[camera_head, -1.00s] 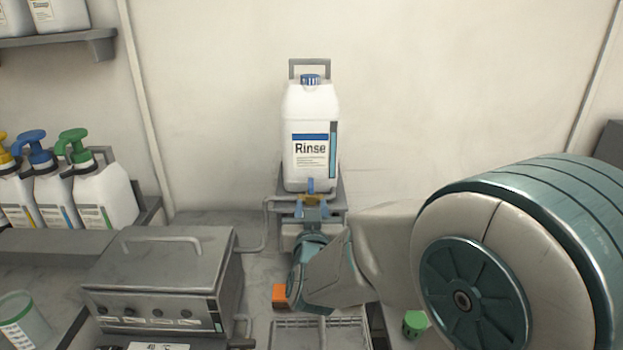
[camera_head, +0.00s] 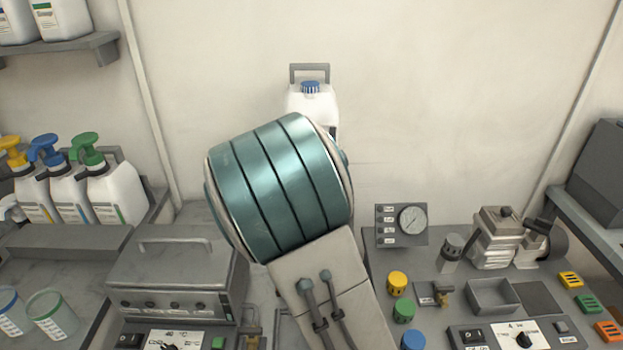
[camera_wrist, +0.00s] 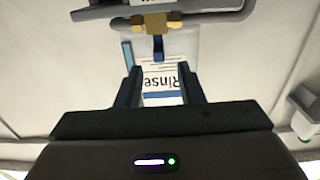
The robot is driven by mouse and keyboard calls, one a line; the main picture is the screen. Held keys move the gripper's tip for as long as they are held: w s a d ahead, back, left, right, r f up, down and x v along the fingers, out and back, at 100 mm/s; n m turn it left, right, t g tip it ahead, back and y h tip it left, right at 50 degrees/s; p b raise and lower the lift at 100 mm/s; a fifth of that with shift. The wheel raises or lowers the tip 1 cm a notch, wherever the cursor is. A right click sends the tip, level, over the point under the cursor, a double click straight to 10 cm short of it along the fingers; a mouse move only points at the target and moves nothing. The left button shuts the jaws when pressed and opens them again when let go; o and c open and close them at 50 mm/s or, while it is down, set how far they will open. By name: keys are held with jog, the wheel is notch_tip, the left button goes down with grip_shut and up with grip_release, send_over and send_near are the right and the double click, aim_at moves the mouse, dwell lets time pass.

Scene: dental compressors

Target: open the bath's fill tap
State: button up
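The fill tap (camera_wrist: 155,22), a brass body on a grey pipe, shows at the top of the wrist view. Its blue lever (camera_wrist: 158,47) points from the body toward the Rinse bottle. My gripper (camera_wrist: 160,80) is open and empty, its two dark fingers apart, with the lever in line with the gap but beyond the tips. In the head view my arm hides the tap and gripper. The bath (camera_head: 175,272), a grey lidded box with a handle and front knobs, stands at left with its lid down.
The white Rinse bottle (camera_head: 312,103) stands behind my arm; it also shows upside down in the wrist view (camera_wrist: 170,75). Pump bottles (camera_head: 70,190) stand at left. The right bench holds a gauge panel (camera_head: 402,225), a grey tray (camera_head: 494,295) and coloured caps (camera_head: 398,283).

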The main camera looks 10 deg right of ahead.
jog(key=shift+w+d+f+p, duration=0.1)
jog(key=shift+w+d+p, duration=0.15)
jog(key=shift+w, duration=0.7)
jog(key=shift+w+d+p, duration=0.15)
jog(key=shift+w+p, duration=0.15)
jog(key=shift+w, duration=0.6)
jog(key=shift+w+d+f+p, duration=0.1)
jog(key=shift+w+d+p, duration=0.15)
jog(key=shift+w, duration=0.7)
grip_shut()
